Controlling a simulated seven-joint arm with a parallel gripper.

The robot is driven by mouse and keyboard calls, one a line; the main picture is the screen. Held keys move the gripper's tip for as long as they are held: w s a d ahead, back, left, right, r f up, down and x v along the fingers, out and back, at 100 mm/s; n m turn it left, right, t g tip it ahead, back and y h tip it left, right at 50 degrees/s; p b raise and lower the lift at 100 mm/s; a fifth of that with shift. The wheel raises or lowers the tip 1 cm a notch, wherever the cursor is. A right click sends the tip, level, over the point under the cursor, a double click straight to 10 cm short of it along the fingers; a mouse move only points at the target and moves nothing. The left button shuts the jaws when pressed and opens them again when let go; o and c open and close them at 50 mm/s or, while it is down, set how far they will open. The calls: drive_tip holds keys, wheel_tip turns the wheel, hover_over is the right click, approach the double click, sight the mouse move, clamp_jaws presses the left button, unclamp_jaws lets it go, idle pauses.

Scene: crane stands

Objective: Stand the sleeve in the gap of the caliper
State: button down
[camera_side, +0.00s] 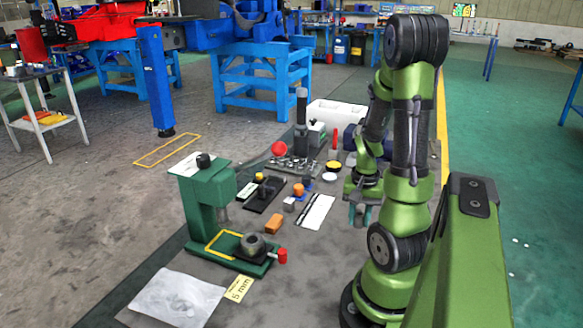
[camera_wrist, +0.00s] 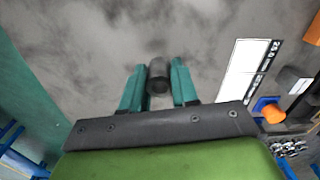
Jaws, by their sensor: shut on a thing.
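My gripper (camera_side: 358,214) hangs above the table at the right of the side view. In the wrist view its teal fingers are shut on a dark grey cylinder, the sleeve (camera_wrist: 158,76), with one finger on each side. The sleeve's round near end faces the wrist camera. In the side view the sleeve is too small and hidden to make out between the fingers. I cannot tell for certain which thing is the caliper. A green C-shaped stand (camera_side: 195,212) with an open throat, a round grey part on its base and a red knob stands at the left, well apart from my gripper.
A white printed strip (camera_side: 315,212) lies left of my gripper; it also shows in the wrist view (camera_wrist: 243,70). A yellow "5 mm" card (camera_side: 238,289) lies in front.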

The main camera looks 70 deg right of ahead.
sight(358, 227)
drive_tip(key=shift+f, duration=1.85)
drive_tip(key=shift+f, duration=0.1)
drive_tip(key=c, duration=0.8)
unclamp_jaws()
drive_tip(key=shift+c, duration=0.2)
wheel_tip(358, 227, up, 11)
drive_tip(key=shift+r, duration=0.2)
drive_tip(key=shift+o, duration=0.3)
drive_tip(key=shift+r, duration=0.45)
